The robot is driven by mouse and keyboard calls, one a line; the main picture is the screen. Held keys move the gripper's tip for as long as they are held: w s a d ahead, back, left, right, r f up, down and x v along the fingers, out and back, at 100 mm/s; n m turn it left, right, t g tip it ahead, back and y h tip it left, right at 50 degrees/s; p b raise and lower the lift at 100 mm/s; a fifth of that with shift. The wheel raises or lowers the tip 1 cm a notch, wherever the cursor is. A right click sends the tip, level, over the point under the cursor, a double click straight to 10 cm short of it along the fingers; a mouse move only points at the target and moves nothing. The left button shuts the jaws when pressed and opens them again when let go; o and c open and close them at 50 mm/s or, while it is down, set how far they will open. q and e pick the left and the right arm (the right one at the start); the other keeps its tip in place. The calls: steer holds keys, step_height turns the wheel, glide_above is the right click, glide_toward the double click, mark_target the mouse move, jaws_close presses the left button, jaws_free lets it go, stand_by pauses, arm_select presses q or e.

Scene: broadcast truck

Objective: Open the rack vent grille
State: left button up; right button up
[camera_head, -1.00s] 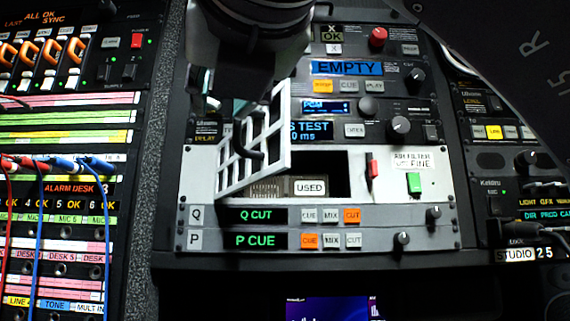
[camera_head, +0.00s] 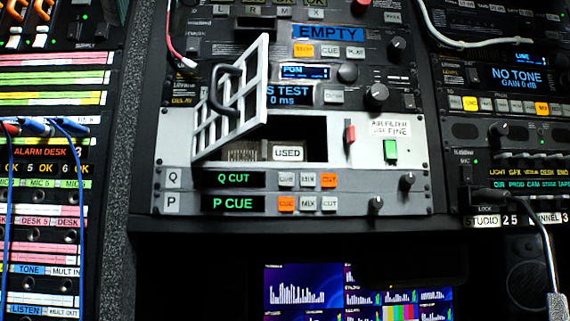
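The rack vent grille (camera_head: 242,108), a pale metal lattice with a dark handle (camera_head: 224,92), stands swung out from the light grey panel (camera_head: 180,132). It is tilted, with its left end low and its right end high. Behind it the dark opening (camera_head: 316,149) is uncovered at the right. A tag reading USED (camera_head: 288,153) and a ribbed part (camera_head: 243,154) show inside. The grille hides the left part of the opening. No gripper shows in the head view, and nothing is seen touching the handle.
Right of the opening are a red switch (camera_head: 349,133), a green switch (camera_head: 390,150) and a filter label (camera_head: 389,128). Button rows lie below. Blue cables (camera_head: 38,123) hang at the left, and a cable with a metal plug (camera_head: 555,304) hangs at the lower right. A monitor (camera_head: 355,292) sits below.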

steer(key=s, duration=0.2)
steer(key=s+a, duration=0.1)
steer(key=s, duration=0.1)
steer(key=shift+s, duration=0.15)
stand_by(0.7)
steer(key=v, duration=1.2)
